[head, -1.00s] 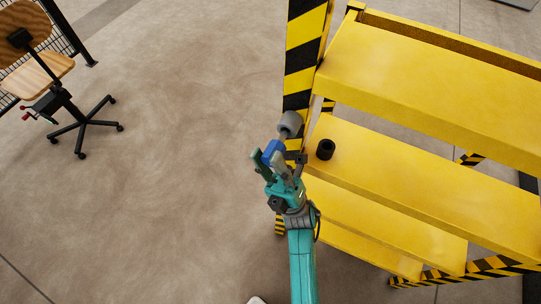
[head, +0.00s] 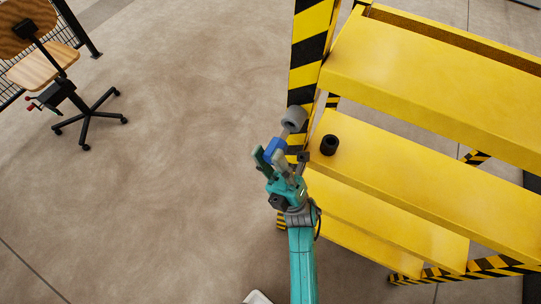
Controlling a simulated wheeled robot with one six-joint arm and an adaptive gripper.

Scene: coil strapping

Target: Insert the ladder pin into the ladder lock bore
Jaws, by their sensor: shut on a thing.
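My gripper (head: 270,158), on a teal arm, is shut on the blue part of the ladder pin (head: 273,150). A thin grey length shows beyond the blue part, pointing up and right toward a grey round collar (head: 294,119) at the striped ladder post, which looks like the ladder lock. The pin's tip and the bore opening are too small to make out. I cannot tell whether the pin is in the bore or just in front of it.
The yellow ladder steps (head: 430,175) fill the right side. A short black cylinder (head: 329,145) stands on a step close right of my gripper. The black-and-yellow post (head: 312,50) rises behind the collar. A wooden chair (head: 45,70) stands far left; the floor between is clear.

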